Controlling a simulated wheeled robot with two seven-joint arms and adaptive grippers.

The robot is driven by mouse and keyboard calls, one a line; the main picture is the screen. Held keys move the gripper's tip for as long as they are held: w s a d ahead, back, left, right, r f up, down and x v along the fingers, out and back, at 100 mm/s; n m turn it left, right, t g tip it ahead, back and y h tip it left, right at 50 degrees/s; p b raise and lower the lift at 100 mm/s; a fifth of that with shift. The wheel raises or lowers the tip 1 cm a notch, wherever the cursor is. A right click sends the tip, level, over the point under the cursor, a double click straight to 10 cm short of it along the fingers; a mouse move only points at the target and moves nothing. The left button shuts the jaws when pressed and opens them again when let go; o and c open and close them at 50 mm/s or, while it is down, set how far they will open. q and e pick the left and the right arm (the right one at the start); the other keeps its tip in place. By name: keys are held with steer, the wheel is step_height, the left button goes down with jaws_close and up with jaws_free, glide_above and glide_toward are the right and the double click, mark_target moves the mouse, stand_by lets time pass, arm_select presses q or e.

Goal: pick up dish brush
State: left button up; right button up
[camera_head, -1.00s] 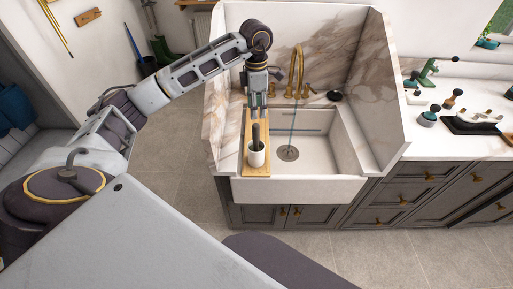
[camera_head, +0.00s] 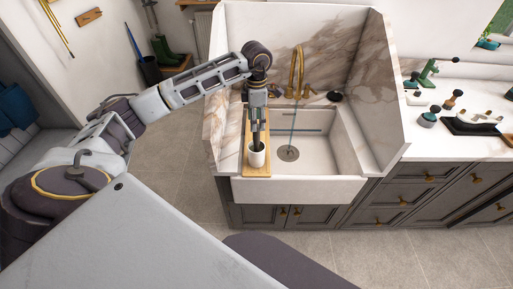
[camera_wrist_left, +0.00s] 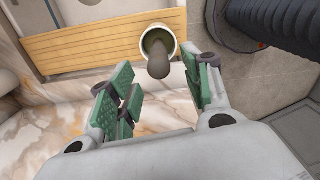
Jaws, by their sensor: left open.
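The dish brush stands in a white cup (camera_head: 257,158), with its dark handle (camera_head: 256,137) pointing up. The cup is on the wooden board (camera_head: 259,173) along the sink's left side. My left gripper (camera_head: 257,126) is right above the cup, pointing down, with its fingers at the top of the handle. In the left wrist view, the gripper (camera_wrist_left: 160,82) is open, with green finger pads spread apart. The brush handle (camera_wrist_left: 159,62) lies between and just beyond the fingertips, and the cup (camera_wrist_left: 154,36) is behind it. The brush's lower end is hidden in the cup. My right gripper is not in view.
The white sink (camera_head: 325,160) is open to the right of the board. A brass faucet (camera_head: 297,70) stands behind it, and marble panels rise around the back and sides. Bottles and brushes stand on the counter (camera_head: 450,148) at the right.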

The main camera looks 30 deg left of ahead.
mark_target(257, 136)
arm_select(q)
step_height(257, 136, down, 3)
steer(key=shift+r, duration=0.1)
steer(key=shift+f, duration=0.3)
step_height(257, 136, down, 4)
steer(key=shift+f+p, duration=0.25)
steer(key=shift+p, duration=0.55)
steer(key=shift+f, duration=0.3)
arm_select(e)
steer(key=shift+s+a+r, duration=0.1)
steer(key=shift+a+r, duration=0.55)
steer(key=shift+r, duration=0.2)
arm_select(q)
jaws_close()
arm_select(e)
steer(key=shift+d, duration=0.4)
